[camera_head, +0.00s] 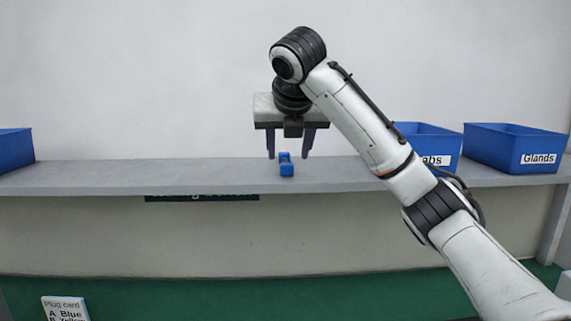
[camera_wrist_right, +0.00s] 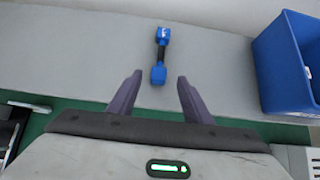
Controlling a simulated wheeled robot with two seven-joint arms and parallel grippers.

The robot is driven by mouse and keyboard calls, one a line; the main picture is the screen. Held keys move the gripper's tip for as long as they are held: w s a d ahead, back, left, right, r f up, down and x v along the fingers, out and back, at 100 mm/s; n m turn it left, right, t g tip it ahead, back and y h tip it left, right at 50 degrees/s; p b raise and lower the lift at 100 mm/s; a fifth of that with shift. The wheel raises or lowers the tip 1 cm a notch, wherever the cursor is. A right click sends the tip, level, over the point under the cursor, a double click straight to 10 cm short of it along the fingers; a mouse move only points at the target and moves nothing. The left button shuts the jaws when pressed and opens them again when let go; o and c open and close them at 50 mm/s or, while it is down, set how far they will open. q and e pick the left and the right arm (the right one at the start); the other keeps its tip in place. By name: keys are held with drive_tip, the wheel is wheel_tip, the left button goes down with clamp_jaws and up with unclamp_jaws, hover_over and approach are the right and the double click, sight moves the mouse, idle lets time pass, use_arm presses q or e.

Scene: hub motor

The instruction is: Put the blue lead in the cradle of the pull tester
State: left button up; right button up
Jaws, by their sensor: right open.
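The blue lead (camera_head: 287,170) lies on the grey shelf, end towards me. In the right wrist view the lead (camera_wrist_right: 158,75) shows two blue ends joined by a dark middle. My right gripper (camera_head: 290,157) is open and empty above the shelf, over the lead. In the right wrist view the lead lies ahead of the two purple fingers (camera_wrist_right: 152,88), in line with the gap between them. The pull tester and its cradle cannot be made out in these views. My left gripper is not in view.
Blue bins stand on the grey shelf (camera_head: 210,174): one labelled Glands (camera_head: 514,150), one partly hidden by my right arm (camera_head: 428,144), one at the far left (camera_head: 14,150). A plug card (camera_head: 65,307) shows at the lower left. The shelf left of the lead is clear.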

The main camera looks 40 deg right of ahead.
sight(286, 163)
drive_tip(key=x, duration=0.5)
drive_tip(key=shift+a, duration=0.1)
drive_tip(key=shift+c, duration=0.2)
clamp_jaws()
